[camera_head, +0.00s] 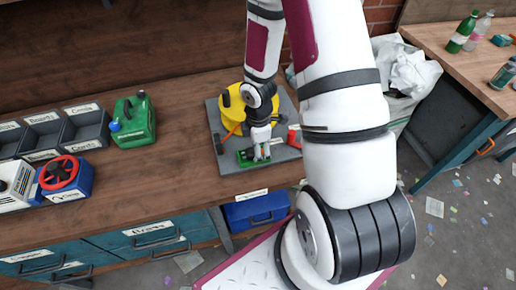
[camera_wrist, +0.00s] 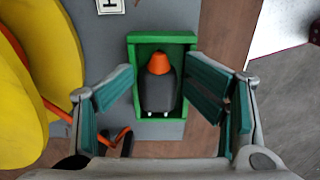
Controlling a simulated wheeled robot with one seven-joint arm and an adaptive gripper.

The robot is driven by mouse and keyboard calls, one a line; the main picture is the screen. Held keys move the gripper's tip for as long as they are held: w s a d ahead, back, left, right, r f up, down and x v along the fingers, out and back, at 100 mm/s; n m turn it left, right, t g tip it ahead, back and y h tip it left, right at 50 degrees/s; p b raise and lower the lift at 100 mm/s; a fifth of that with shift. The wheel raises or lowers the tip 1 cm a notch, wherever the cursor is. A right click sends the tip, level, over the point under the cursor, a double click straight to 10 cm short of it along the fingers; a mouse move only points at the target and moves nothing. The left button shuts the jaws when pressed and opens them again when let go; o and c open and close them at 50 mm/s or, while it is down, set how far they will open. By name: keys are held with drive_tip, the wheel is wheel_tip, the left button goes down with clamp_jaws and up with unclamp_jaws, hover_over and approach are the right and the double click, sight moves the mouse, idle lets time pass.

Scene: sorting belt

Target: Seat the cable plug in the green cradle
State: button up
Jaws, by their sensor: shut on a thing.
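The cable plug (camera_wrist: 158,92) has a dark grey body, an orange end and two metal pins, and it lies inside the green cradle (camera_wrist: 134,58) in the wrist view. The cradle is an open green box, also visible in the head view (camera_head: 244,160) near the front of a grey board. The exact contact at the fingertips is hard to see. My gripper (camera_head: 260,152) partly hides the cradle in the head view.
A yellow reel (camera_wrist: 45,70) with an orange cable (camera_wrist: 62,112) stands left of the cradle on the grey board (camera_head: 228,167). A red object (camera_head: 294,136) is at the board's right. A green can (camera_head: 134,122) and grey bins (camera_head: 43,131) stand farther left.

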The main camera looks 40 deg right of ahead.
drive_tip(key=shift+s, duration=0.2)
wheel_tip(320, 180, up, 12)
drive_tip(key=shift+w, duration=0.15)
drive_tip(key=s+a+r+m+t+h, duration=0.25)
drive_tip(key=r+m, duration=0.45)
drive_tip(key=r, duration=0.9)
drive_tip(key=s+a+r+m+t+y, duration=0.2)
drive_tip(key=s+a+r+m, duration=0.5)
drive_tip(key=s+r, duration=0.3)
drive_tip(key=shift+s+a+t, duration=0.3)
drive_tip(key=shift+a+t, duration=0.05)
drive_tip(key=shift+a, duration=0.25)
drive_tip(key=shift+r+y, duration=0.1)
drive_tip(key=shift+y, duration=0.15)
